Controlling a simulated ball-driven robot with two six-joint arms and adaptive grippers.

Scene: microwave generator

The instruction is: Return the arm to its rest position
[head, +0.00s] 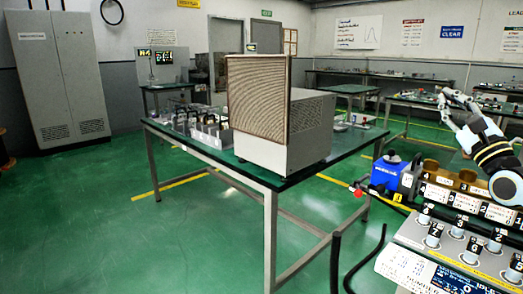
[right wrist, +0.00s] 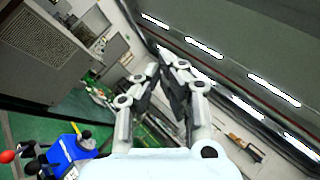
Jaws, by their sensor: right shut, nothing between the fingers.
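My right arm comes in from the right edge of the head view. Its gripper (head: 447,106) is raised in the air above the control panel at the lower right and points up and to the left. In the right wrist view the gripper (right wrist: 168,82) has its fingers drawn together with nothing between them. It touches no object. My left gripper is not in view.
A control panel (head: 484,256) with several labelled knobs stands at the lower right. A blue device (head: 385,176) with a red knob (head: 357,193) sits beside it. A large grille-fronted box (head: 259,108) stands on a green-topped table (head: 262,180). The green floor (head: 90,220) at left is clear.

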